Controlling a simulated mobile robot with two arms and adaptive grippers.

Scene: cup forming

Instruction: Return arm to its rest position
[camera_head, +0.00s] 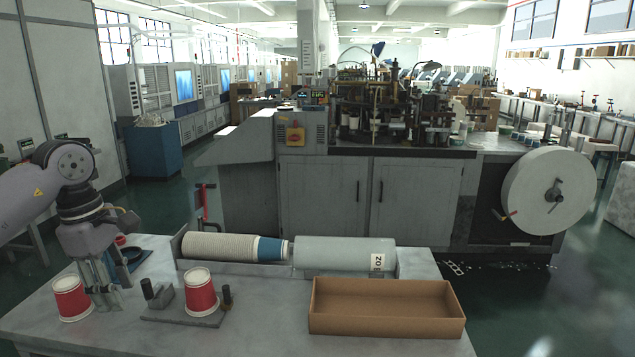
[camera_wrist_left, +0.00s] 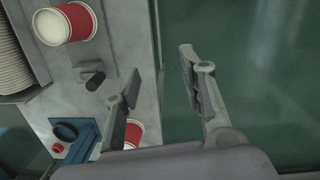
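My left gripper (camera_head: 110,288) hangs over the left end of the table in the head view, fingers pointing down. In the left wrist view the two fingers (camera_wrist_left: 160,68) are spread, with nothing between them. A red and white paper cup (camera_head: 72,299) stands just left of the gripper; a cup also shows partly behind a finger in the wrist view (camera_wrist_left: 134,132). A second red and white cup (camera_head: 201,292) stands on a small grey fixture (camera_head: 165,317) to the right. My right gripper is not in view.
A blue stand (camera_head: 132,257) with a red knob sits behind the gripper. A long stack of cups (camera_head: 220,246) lies in a trough beside a grey cylinder (camera_head: 345,253). An open cardboard box (camera_head: 386,322) sits at the table's right. A large machine (camera_head: 370,190) stands behind.

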